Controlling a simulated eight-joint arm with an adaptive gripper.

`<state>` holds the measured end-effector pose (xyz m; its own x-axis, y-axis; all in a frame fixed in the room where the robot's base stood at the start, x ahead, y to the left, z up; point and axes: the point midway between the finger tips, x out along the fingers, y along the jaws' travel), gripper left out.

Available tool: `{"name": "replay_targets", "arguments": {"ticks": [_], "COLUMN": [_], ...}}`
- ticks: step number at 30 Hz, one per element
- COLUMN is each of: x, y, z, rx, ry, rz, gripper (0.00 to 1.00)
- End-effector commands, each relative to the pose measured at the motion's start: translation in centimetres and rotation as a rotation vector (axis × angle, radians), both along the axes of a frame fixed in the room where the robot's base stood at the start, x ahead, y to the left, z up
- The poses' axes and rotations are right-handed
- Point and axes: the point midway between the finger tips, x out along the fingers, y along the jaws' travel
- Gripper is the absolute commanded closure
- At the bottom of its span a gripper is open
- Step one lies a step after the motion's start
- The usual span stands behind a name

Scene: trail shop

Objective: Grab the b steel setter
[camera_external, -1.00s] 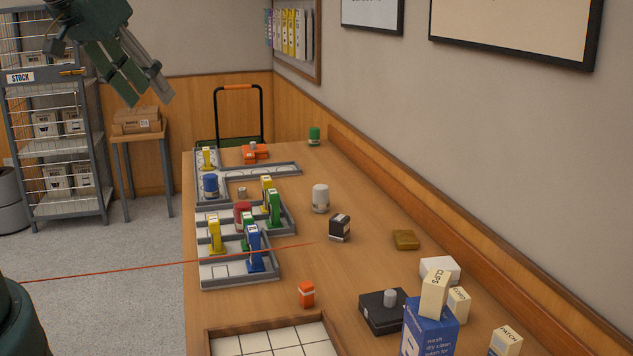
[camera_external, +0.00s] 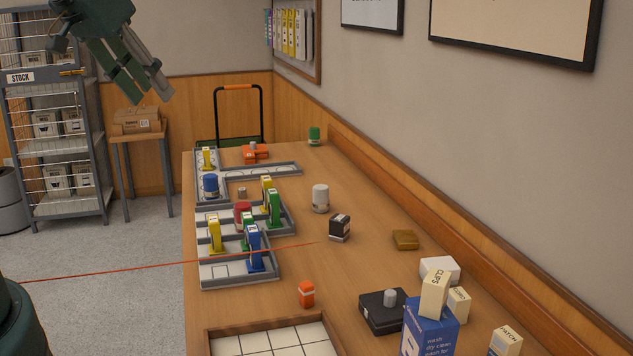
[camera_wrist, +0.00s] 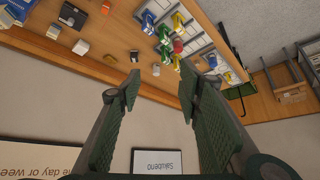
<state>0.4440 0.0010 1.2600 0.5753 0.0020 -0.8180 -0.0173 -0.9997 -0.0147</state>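Several upright setter-like tools stand in a grey compartment tray (camera_external: 240,282) on the table: a blue one (camera_external: 254,248), a green one (camera_external: 274,208) and a yellow one (camera_external: 215,234) among them. Their labels are too small to read, so I cannot tell which is the b steel setter. In the wrist view the blue tool (camera_wrist: 147,20) and a green tool (camera_wrist: 164,37) show upside down beyond my fingers. My gripper (camera_external: 152,95) is high at the upper left, well away from the tray. Its fingers (camera_wrist: 159,86) are apart with nothing between them.
A white cylinder (camera_external: 320,198), a black block (camera_external: 340,227) and an orange block (camera_external: 306,294) stand right of the tray and in front of it. A blue box (camera_external: 428,330) and small cartons are at the near right. The wall (camera_external: 480,130) borders the table's right side.

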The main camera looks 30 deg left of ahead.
Motion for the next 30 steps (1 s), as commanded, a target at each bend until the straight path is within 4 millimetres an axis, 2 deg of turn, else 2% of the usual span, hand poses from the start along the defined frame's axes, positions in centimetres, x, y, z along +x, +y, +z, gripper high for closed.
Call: {"name": "replay_targets", "arguments": {"ticks": [11, 22, 30], "x": [4.3, 9.9, 14.0], "y": [0.9, 2.3, 3.4], "z": [1.5, 2.3, 2.3], "rx": [0.084, 0.178, 0.238], "ry": [0.048, 0.109, 0.152], "rz": [-0.107, -0.244, -0.347], "gripper": [0.65, 0.65, 0.65]}}
